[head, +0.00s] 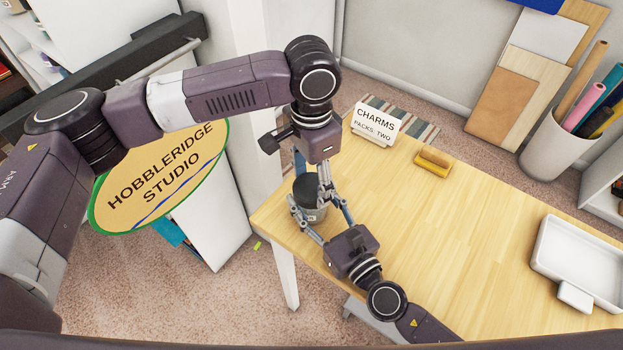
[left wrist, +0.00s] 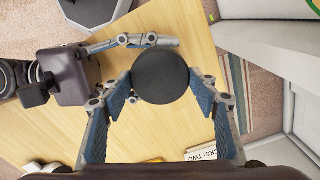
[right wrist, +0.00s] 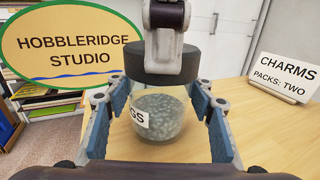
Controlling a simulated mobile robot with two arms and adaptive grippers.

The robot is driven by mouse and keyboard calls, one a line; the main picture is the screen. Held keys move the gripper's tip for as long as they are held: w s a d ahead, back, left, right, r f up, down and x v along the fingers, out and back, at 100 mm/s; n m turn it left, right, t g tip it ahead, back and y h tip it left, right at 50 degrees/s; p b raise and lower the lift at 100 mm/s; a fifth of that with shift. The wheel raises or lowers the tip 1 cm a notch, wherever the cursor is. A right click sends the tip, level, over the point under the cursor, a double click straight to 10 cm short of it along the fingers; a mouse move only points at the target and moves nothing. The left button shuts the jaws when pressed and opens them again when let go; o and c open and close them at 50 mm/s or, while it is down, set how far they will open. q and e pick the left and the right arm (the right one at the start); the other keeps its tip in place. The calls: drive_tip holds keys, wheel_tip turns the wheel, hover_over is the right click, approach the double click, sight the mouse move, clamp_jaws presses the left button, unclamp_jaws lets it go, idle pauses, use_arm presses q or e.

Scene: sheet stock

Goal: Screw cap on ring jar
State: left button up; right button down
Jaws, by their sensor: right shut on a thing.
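The ring jar (right wrist: 160,122) is clear, full of small grey pieces, with a white label partly hidden, and stands upright at the table's left corner. The round black cap (left wrist: 162,76) is over the jar mouth, level and seemingly touching the rim; it also shows in the head view (head: 306,187). My left gripper (left wrist: 161,88) points down from above, its fingertips on opposite sides of the cap; I cannot tell whether they press on it. My right gripper (right wrist: 160,108) is shut on the jar from the side, below the cap.
A white tray (head: 580,258) lies at the right. The middle of the table is clear. The table's left edge is close to the jar.

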use_arm(q)
drive_tip(key=c, duration=0.6)
drive_tip(key=shift+o, duration=0.2)
drive_tip(key=o, duration=1.4)
drive_tip(key=shift+c, duration=0.2)
drive_tip(key=shift+r, duration=0.1)
wheel_tip(320, 180, up, 12)
use_arm(e)
drive_tip(key=c, duration=0.8)
unclamp_jaws()
